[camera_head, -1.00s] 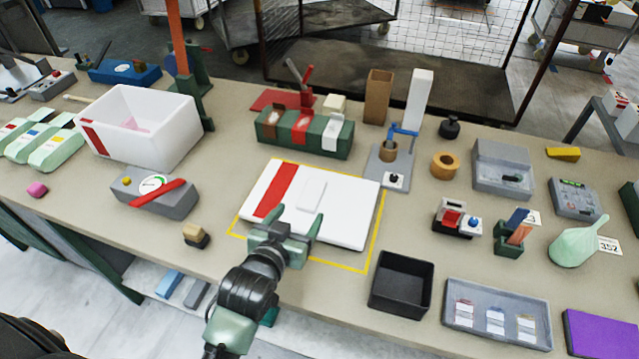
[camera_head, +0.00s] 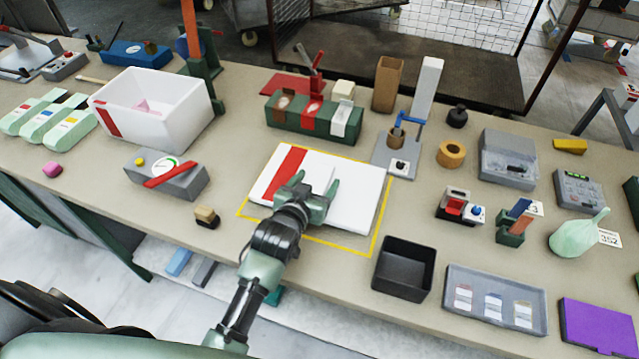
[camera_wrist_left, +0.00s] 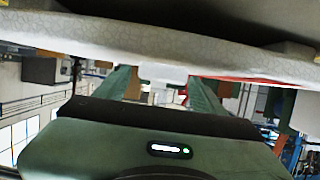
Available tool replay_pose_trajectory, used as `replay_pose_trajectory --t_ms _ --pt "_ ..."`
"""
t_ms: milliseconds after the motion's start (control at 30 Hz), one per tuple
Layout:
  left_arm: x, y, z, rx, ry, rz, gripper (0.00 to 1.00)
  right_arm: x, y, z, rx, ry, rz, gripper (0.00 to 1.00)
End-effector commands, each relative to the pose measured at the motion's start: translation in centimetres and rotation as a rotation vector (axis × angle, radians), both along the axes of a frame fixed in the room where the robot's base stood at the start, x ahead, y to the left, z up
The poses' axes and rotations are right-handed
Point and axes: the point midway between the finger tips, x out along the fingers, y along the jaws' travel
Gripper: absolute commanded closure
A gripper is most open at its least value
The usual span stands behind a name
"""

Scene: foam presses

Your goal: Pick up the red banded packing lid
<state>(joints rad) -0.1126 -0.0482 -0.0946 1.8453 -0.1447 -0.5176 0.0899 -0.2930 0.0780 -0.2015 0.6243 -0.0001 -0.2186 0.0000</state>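The red banded packing lid (camera_head: 358,205) is a flat white slab with a red band near its left end. It lies inside a yellow outline on the bench. My left gripper (camera_head: 317,180) is over the lid's middle with its two fingers apart, and it hides the lid's raised centre block. In the left wrist view the fingers (camera_wrist_left: 158,82) stand apart beneath a white, speckled edge of the lid (camera_wrist_left: 150,47). I cannot tell whether the fingers touch the block. My right gripper is not in view.
A white foam box (camera_head: 165,130) with a red stripe stands at left. A grey gauge unit (camera_head: 185,185) is left of the outline, a green rack (camera_head: 285,122) behind it. A black open bin (camera_head: 403,270) and grey tray (camera_head: 495,300) are at right front.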

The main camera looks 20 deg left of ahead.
Motion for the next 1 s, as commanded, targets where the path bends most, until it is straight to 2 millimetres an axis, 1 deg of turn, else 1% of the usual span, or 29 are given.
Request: replay_pose_trajectory --t_ms 33,67,100,167,200,467,567,667,767,867,1000 --pt "0.0 0.0 0.0 0.000 0.000 0.000 0.46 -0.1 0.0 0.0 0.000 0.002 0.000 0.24" --pt "0.0 0.0 0.0 0.000 0.000 0.000 0.54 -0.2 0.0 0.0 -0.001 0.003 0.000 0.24" --pt "0.0 0.0 0.0 0.000 0.000 0.000 0.65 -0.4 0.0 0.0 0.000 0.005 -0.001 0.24" --pt "0.0 0.0 0.0 0.000 0.001 0.000 0.82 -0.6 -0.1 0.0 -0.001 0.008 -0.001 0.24" --pt "0.0 0.0 0.0 0.000 0.001 0.000 0.93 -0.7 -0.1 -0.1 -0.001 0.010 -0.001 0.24" --pt "0.0 0.0 0.1 0.000 0.000 0.000 0.94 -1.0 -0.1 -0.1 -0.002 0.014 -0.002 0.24" --pt "0.0 0.0 0.4 0.000 0.000 0.000 0.94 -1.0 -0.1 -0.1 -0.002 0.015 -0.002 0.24" --pt "0.0 0.0 1.4 0.000 -0.003 0.000 0.94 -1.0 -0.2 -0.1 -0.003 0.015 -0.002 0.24" --pt "0.0 0.0 3.1 0.000 -0.004 -0.001 0.94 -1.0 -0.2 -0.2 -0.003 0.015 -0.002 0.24" --pt "0.1 0.0 5.7 -0.002 -0.009 -0.001 0.94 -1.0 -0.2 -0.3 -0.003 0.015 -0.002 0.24" --pt "0.1 0.0 10.1 -0.001 -0.010 -0.001 0.94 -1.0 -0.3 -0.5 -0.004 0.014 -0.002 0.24"
